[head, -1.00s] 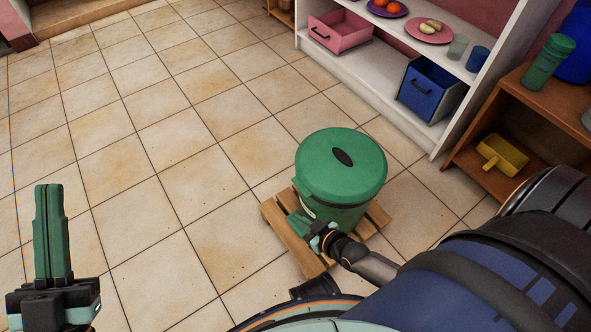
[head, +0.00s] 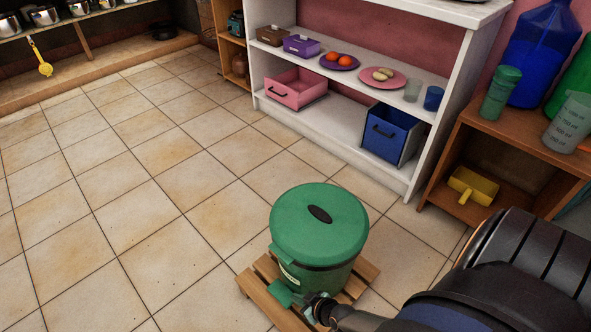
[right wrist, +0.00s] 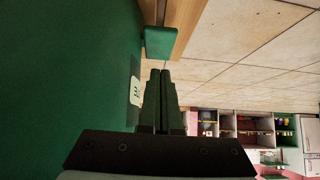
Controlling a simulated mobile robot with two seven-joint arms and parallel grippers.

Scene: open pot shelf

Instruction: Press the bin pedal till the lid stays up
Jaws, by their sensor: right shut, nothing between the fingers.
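The green bin (head: 315,278) stands upright on a slatted wooden pallet (head: 258,297). Its round green lid (head: 290,235), with a dark oval on top, looks down on the rim. The green pedal (head: 280,292) sticks out low at the bin's front. It also shows in the right wrist view as a green block (right wrist: 160,42) just beyond my fingertips. My right gripper (head: 303,302) is low beside the bin, close to the pedal. In the right wrist view its fingers (right wrist: 160,72) are together and empty. I cannot tell whether they touch the pedal. My left gripper is out of view.
A white shelf (head: 335,120) with a pink drawer (head: 297,90) and a blue box (head: 390,133) stands behind the bin. A wooden shelf with a yellow scoop (head: 472,187) is at the right. The tiled floor left of the bin is clear.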

